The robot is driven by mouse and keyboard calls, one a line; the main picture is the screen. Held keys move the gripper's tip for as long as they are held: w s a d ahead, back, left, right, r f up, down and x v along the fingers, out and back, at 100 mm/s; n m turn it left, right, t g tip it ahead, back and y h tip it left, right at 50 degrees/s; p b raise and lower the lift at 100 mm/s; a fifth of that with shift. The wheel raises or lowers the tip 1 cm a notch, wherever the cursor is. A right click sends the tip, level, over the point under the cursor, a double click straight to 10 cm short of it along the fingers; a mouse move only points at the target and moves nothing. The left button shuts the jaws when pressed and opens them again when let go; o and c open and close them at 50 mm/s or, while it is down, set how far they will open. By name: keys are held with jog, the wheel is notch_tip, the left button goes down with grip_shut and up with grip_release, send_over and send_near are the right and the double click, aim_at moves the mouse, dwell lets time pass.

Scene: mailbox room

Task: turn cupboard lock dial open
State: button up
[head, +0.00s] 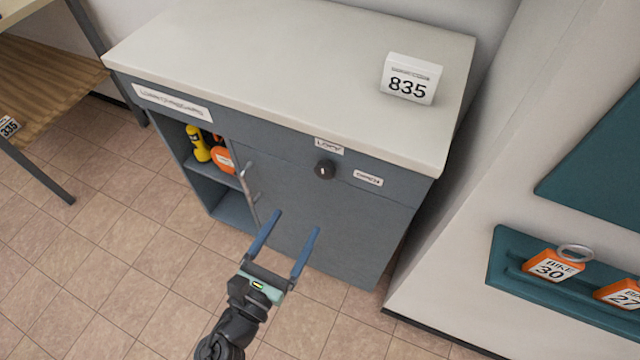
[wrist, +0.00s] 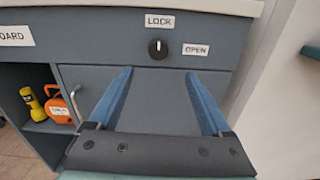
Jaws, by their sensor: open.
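The grey cupboard (head: 330,225) has a round black lock dial (head: 325,170) on its upper front rail, also in the wrist view (wrist: 158,49). The dial's white mark points up, toward the LOCK label (wrist: 160,21). The OPEN label (wrist: 196,49) is to the right of the dial. My gripper (head: 294,222) has two blue fingers, spread apart and empty. It is in front of the cupboard door, lower than the dial, and does not touch the dial. The door below the dial is shut, with a metal handle (head: 248,182) at its left edge.
An open shelf at the cupboard's left holds a yellow item (head: 197,144) and an orange item (head: 222,159). A white 835 sign (head: 410,79) stands on the countertop (head: 270,50). At the right, a teal rack (head: 510,262) bears orange bike tags. A wooden table (head: 45,85) stands at left.

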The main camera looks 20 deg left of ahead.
aim_at(323, 175)
jog(key=w, duration=1.2)
jog(key=shift+w+d+f, duration=0.15)
jog(key=shift+w+f, duration=0.05)
jog(key=shift+w, duration=0.05)
grip_shut()
